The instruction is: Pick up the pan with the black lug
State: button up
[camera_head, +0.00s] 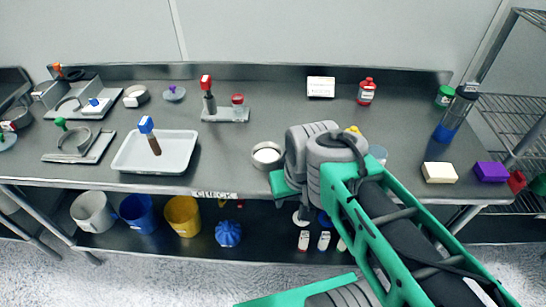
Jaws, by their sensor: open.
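A round metal pan (267,155) with pale contents or a pale inside stands on the steel bench, just left of my arm's grey joint. I cannot make out a black lug on it. A second small pan (136,95) with a white block at its front stands further back on the left. Another pan (17,116) with a red piece beside it is at the far left edge. Which pan bears the black lug cannot be told from here. My gripper's fingers do not show; my arm covers the bench right of the nearest pan.
A white tray (120,160) holds a blue-topped brush. Metal stands (75,152) are at the left. A red-topped device (208,92) stands at the back. A dark bottle (455,115), sponge (440,173) and purple block (491,172) are at the right. Buckets (183,216) sit below.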

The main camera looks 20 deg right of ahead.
aim_at(266, 155)
jog(key=k, duration=1.2)
jog(key=u, duration=0.8)
jog(key=i, duration=1.4)
jog(key=z, duration=0.25)
